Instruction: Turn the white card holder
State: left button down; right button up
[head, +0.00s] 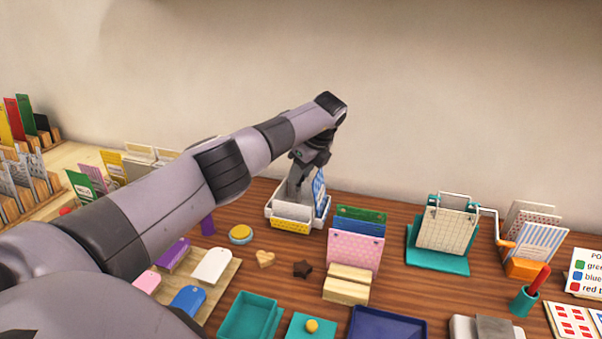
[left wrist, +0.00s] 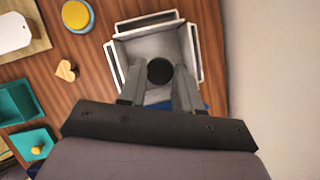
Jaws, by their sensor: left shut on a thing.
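The white card holder (head: 270,215) stands on the brown table near the back wall, with cards in slots along its sides, one yellow and one blue. In the left wrist view the holder (left wrist: 148,48) is a pale square box seen from above, turned slightly in the picture. A round dark knob (left wrist: 160,71) is at its middle. My left gripper (head: 298,186) reaches down into the holder. In the left wrist view its fingers (left wrist: 159,82) sit on both sides of the knob, shut on it. My right gripper is not in view.
A stand with green, blue and pink cards (head: 355,250) is close to the holder's right. A yellow-topped round pad (head: 240,233) and a wooden heart (head: 265,259) lie left and in front. A teal flip stand (head: 440,262) is farther right.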

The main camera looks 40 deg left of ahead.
pick_arm(q)
jog(key=shift+r, duration=0.1)
dwell(0.4)
jog(key=c, duration=0.8)
grip_release()
jog(key=v, duration=0.7)
jog(key=shift+r, duration=0.1)
